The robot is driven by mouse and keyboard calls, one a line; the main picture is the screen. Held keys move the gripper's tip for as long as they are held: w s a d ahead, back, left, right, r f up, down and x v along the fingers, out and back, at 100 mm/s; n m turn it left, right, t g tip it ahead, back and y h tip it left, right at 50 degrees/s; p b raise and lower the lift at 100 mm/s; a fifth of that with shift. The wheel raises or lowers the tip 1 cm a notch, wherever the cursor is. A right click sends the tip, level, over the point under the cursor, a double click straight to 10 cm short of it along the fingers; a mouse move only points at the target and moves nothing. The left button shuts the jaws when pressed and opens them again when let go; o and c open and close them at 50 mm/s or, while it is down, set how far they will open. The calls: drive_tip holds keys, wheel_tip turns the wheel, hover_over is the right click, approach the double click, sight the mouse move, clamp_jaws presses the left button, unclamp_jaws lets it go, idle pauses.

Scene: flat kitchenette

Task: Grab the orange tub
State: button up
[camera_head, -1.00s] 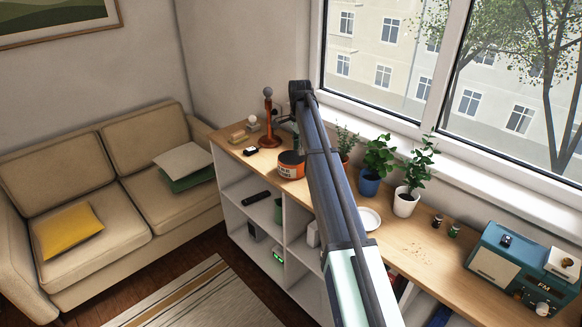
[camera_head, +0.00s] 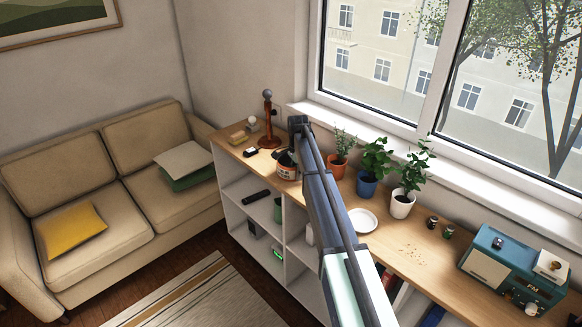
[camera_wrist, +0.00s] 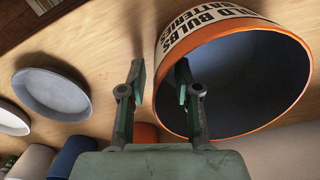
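The orange tub (camera_head: 287,173) stands on the wooden shelf top, with a pale label around its side. In the wrist view the tub (camera_wrist: 205,32) is large and close, with an orange rim, a dark open inside and label words including "BULBS" and "BATTERIES". My gripper (camera_wrist: 160,80) is open, its two fingers apart. The left finger shows outside the rim and the right finger shows in front of the tub's opening, so the near rim appears between them. I cannot tell whether either finger touches. In the head view my arm partly hides the tub, and the fingers are hard to make out.
Potted plants in terracotta (camera_head: 338,167), blue (camera_head: 367,186) and white (camera_head: 402,205) pots line the window side. A white plate (camera_head: 362,221) lies right of my arm. A radio (camera_head: 512,268) stands far right.

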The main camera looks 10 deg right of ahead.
drive_tip(key=shift+f, duration=0.4)
clamp_jaws()
drive_tip(key=shift+r, duration=0.1)
